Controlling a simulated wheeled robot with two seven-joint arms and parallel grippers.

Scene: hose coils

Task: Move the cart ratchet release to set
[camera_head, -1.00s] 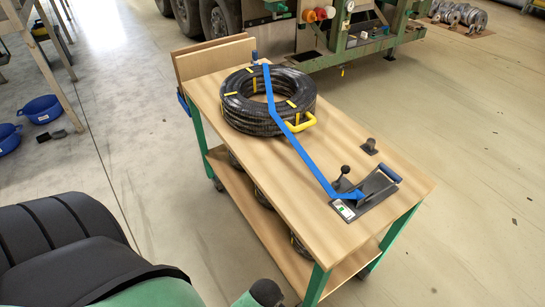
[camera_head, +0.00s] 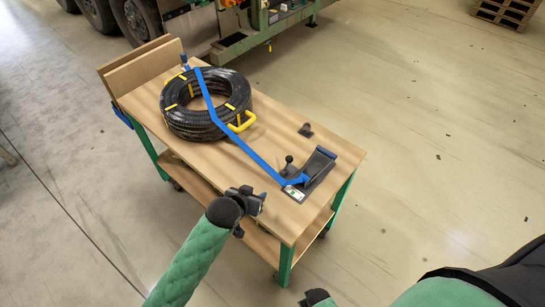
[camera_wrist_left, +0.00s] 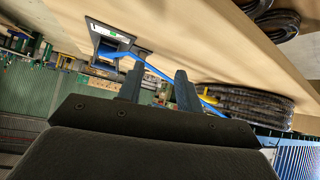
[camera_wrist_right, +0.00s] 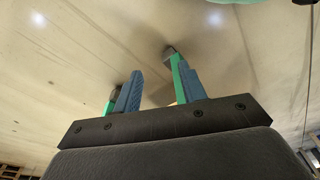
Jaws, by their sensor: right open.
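The cart (camera_head: 190,180) has a wooden top and green legs. On its near right end sits the ratchet (camera_head: 309,180), a dark plate with a green-and-white label, a black-knobbed lever (camera_head: 288,162) and a raised frame with a blue handle (camera_head: 326,152). A blue strap (camera_head: 236,142) runs from it over the black hose coil (camera_head: 180,121). My left gripper (camera_head: 255,200) is beside the cart's near edge, apart from the ratchet. In the left wrist view its fingers (camera_wrist_left: 158,86) are apart and empty, with the ratchet (camera_wrist_left: 108,48) beyond. My right gripper (camera_wrist_right: 158,85) is open and empty.
A yellow handle (camera_head: 241,122) shows at the coil's side. A small dark block (camera_head: 306,130) sits on the tabletop near the ratchet. A green-framed machine (camera_head: 245,45) stands behind the cart. A pallet (camera_head: 503,12) lies far right. The floor right of the cart is clear.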

